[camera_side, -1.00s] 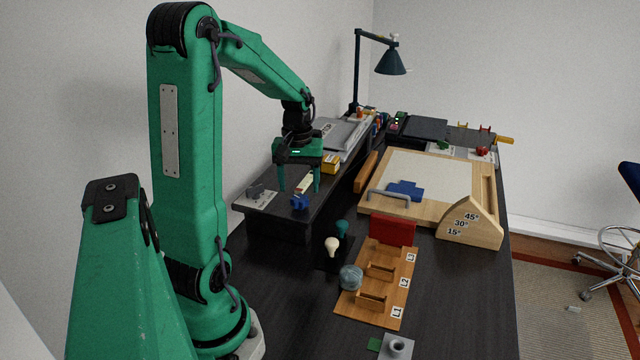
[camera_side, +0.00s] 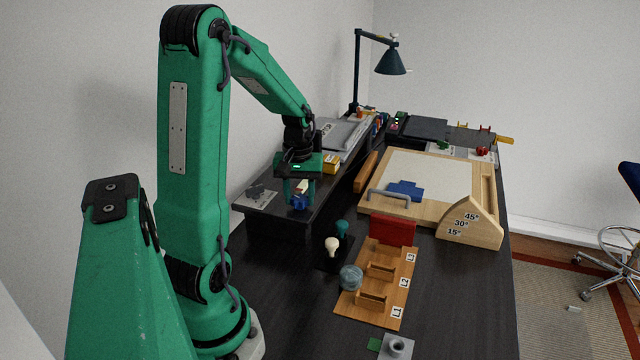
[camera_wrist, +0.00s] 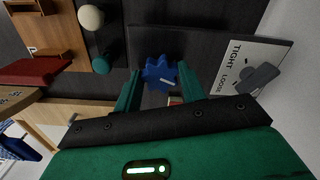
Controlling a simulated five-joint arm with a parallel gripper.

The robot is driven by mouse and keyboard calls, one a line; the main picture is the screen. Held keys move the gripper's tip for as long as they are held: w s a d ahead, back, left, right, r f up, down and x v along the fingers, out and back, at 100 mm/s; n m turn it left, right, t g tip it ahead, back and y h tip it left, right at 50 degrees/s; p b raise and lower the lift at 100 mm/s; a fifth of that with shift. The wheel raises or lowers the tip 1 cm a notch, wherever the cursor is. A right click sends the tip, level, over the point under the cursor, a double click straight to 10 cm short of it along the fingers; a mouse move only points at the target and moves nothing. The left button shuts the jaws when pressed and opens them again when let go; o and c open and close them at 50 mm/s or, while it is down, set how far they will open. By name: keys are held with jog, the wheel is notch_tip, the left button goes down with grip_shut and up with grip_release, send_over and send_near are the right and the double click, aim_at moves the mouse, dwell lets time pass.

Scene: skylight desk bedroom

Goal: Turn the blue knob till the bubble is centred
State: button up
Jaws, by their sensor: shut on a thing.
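The blue knob (camera_side: 299,203) sits at the front edge of the raised dark shelf. My gripper (camera_side: 299,205) is shut on the knob, one green finger on each side; the fingers also show in the wrist view (camera_wrist: 159,84). A small pale piece (camera_side: 301,186) shows behind the knob between my fingers. It may be part of the level, but I cannot make out a bubble in either view.
A grey knob on a TIGHT/LOOSE plate (camera_wrist: 238,65) lies left of the blue knob in the side view. A yellow box (camera_side: 331,164) stands behind my gripper. Cream (camera_side: 332,246) and teal (camera_side: 341,228) round-topped pieces stand below the shelf. A wooden board (camera_side: 430,170) lies right.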

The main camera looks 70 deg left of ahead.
jog(key=shift+m, duration=0.5)
jog(key=m, duration=0.3)
jog(key=shift+m, duration=0.3)
jog(key=m, duration=0.4)
jog(key=shift+s+f, duration=0.1)
dwell(0.3)
jog(key=o, duration=1)
jog(key=shift+c, duration=0.2)
jog(key=shift+r, duration=0.2)
jog(key=shift+r, duration=3.75)
